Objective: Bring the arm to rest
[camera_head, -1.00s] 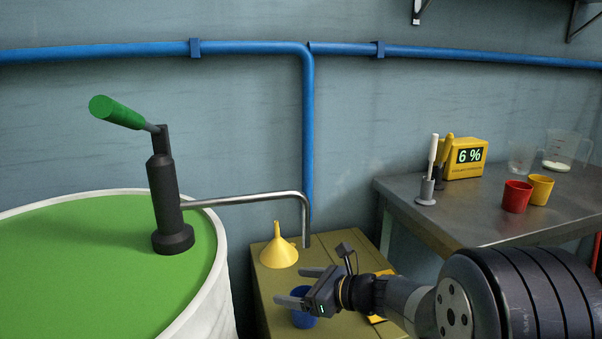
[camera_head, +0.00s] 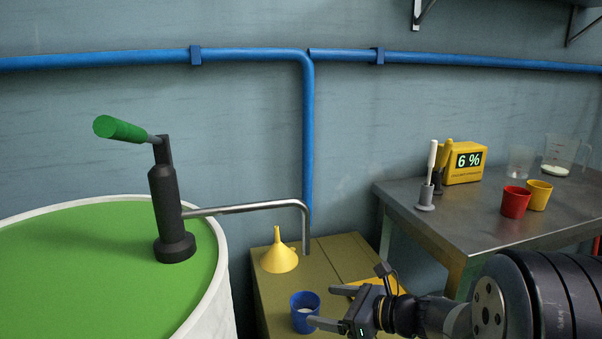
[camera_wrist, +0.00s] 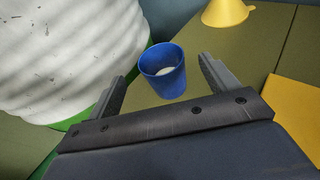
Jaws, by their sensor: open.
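My gripper (camera_head: 335,309) is low at the bottom of the head view, right of the blue cup, with its jaws apart and nothing between them. In the wrist view my gripper (camera_wrist: 163,82) has its two fingers spread wide. The blue cup (camera_head: 304,322) stands upright on the olive bench top, with something whitish inside. In the wrist view the blue cup (camera_wrist: 163,84) appears beyond the fingertips, between their lines; I cannot tell the exact gap.
The green-topped drum (camera_head: 100,270) stands left. A steel table (camera_head: 470,222) at right holds a red cup (camera_head: 515,202), a yellow cup (camera_head: 539,194) and a yellow meter reading 6 % (camera_head: 465,162).

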